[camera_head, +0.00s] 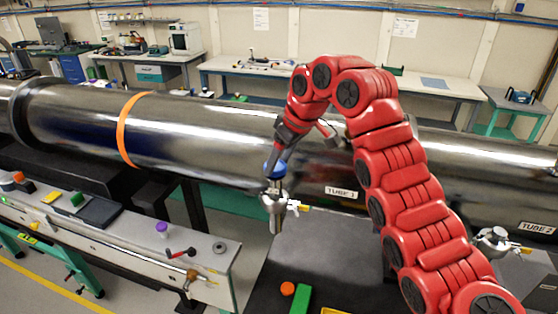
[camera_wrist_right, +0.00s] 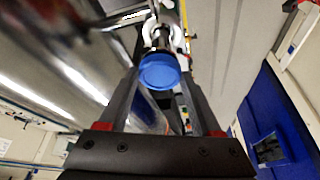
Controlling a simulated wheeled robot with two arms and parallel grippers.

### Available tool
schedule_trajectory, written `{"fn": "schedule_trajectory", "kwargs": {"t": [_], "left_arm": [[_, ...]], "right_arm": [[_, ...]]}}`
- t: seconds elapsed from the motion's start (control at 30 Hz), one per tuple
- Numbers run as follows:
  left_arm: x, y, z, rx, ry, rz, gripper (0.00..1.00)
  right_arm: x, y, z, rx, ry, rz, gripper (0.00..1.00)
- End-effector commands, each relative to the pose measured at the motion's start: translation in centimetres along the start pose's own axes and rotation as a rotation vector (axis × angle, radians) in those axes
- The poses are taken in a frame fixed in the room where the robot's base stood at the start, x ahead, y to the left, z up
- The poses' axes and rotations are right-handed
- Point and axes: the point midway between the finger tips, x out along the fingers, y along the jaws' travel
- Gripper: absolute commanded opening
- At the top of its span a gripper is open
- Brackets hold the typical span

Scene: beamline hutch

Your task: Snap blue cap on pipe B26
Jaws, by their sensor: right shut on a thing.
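The blue cap (camera_head: 275,168) is at the top of an upright metal pipe stub (camera_head: 276,187) with a valve, in front of the large steel tube. My right gripper (camera_head: 277,157) comes down from above and is shut on the cap. In the right wrist view, the cap (camera_wrist_right: 160,72) sits between the two dark fingers, with the metal pipe and valve (camera_wrist_right: 162,38) beyond it. I cannot tell whether the cap is seated or only touching the pipe's top. No B26 label is readable. My left gripper is out of view.
The large steel tube (camera_head: 205,135) runs behind the pipe, with a "TUBE 1" label (camera_head: 341,193). Another valve (camera_head: 495,241) stands at right. An orange piece (camera_head: 287,288) and a green block (camera_head: 303,299) lie on the dark surface below. A grey bench (camera_head: 130,235) is at left.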

Motion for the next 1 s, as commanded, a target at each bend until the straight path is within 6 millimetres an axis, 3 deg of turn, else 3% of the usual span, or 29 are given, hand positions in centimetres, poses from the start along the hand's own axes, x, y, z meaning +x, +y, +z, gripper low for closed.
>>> {"fn": "schedule_trajectory", "kwargs": {"t": [1.0], "left_arm": [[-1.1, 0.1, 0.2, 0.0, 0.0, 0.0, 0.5]], "right_arm": [[1.1, 0.0, 0.5, 0.0, 0.0, 0.001, 0.15]]}}
